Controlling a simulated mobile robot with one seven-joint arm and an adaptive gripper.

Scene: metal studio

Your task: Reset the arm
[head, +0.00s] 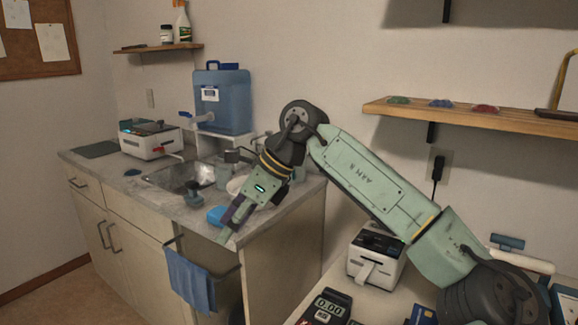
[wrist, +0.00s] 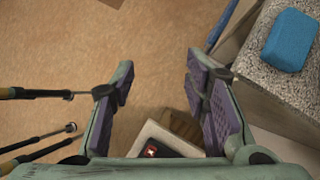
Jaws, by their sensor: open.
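My arm reaches from the lower right across to the left in the head view, bent high at the elbow. My gripper (head: 229,222) points down and to the left, in front of the counter's front edge region. In the wrist view my gripper (wrist: 160,72) has its two purple-padded fingers wide apart, with nothing between them but the tan floor further down. A blue sponge (head: 216,215) is on the counter, close to the gripper in the head view. In the wrist view the sponge (wrist: 290,40) lies on the grey speckled counter, right of the fingers.
The counter (head: 285,210) holds a sink (head: 185,178), a blue water container (head: 222,100) and a white device (head: 150,140). A blue towel (head: 190,280) hangs in front. A label printer (head: 376,257) stands on the near table. A wooden shelf (head: 470,115) is at right.

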